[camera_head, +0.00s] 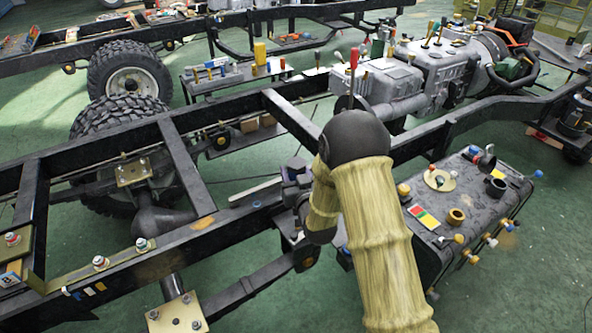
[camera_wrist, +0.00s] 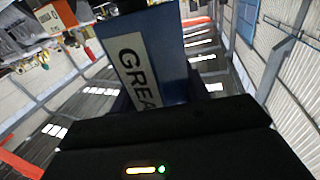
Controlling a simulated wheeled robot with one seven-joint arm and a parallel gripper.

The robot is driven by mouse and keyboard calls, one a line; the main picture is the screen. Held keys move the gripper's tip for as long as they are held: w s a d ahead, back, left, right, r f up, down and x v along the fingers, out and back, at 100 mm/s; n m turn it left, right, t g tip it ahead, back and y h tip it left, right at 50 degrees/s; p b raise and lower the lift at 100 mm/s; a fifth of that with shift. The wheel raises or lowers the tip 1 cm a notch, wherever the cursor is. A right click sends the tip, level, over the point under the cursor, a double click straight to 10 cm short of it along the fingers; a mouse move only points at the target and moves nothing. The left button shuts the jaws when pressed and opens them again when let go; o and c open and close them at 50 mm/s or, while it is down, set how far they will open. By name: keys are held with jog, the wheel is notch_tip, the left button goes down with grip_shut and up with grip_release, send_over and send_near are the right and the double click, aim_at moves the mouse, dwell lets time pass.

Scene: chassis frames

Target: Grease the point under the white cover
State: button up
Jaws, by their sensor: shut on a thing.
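In the wrist view, my gripper (camera_wrist: 160,103) is shut on a blue grease tool (camera_wrist: 171,45) with a white label that reads "GREA", the rest cut off. Only part of this tool shows. In the head view, my arm in its pale yellow sleeve reaches over the chassis frame (camera_head: 234,229) and hides my gripper and the tool. Several small caps sit on the frame, among them one red and white (camera_head: 12,239) and one pale (camera_head: 100,262) at the left. I cannot tell which part is the white cover.
A black tank (camera_head: 470,203) with coloured caps stands right of my arm. A grey engine and gearbox (camera_head: 440,70) lie behind it. A tyre (camera_head: 125,75) and a parts bench (camera_head: 235,80) stand further back. Green floor (camera_head: 330,300) is open in front.

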jog(key=shift+s+f, duration=0.1)
jog(key=shift+f, duration=0.4)
jog(key=f, duration=0.1)
jog(key=f+b, duration=0.2)
jog(key=shift+d+f, duration=0.1)
jog(key=shift+d, duration=0.15)
jog(key=shift+a+f+b, duration=0.1)
jog(key=shift+f+b, duration=0.4)
jog(key=shift+b, duration=0.2)
jog(key=shift+r, duration=0.1)
jog(key=shift+b, duration=0.55)
jog(key=shift+f+b, duration=0.9)
jog(key=shift+b, duration=0.05)
dwell(1.8)
jog(key=shift+r+b, duration=0.2)
jog(key=shift+b, duration=0.15)
dwell(1.8)
jog(key=shift+r, duration=0.15)
